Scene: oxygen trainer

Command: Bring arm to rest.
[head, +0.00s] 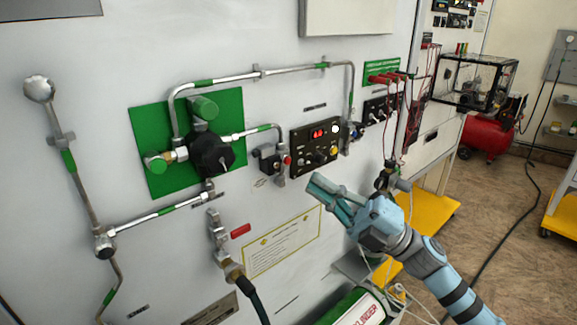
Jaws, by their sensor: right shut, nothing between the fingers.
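My right gripper (325,190) is light blue and comes in from the lower right on my right arm (425,262). Its fingers are shut with nothing between them. They point to the upper left, in front of the white panel, just below the black control box (316,144) with the red display. I cannot tell how far the fingertips are from the panel. My left gripper is not in view.
The white panel carries metal pipes (215,82), a green plate (228,108) with a black regulator (211,153), and valves. A green-and-white cylinder (357,309) lies below the gripper. Red cables (388,77) hang at right. Yellow bases (432,211) and open floor (500,215) lie beyond.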

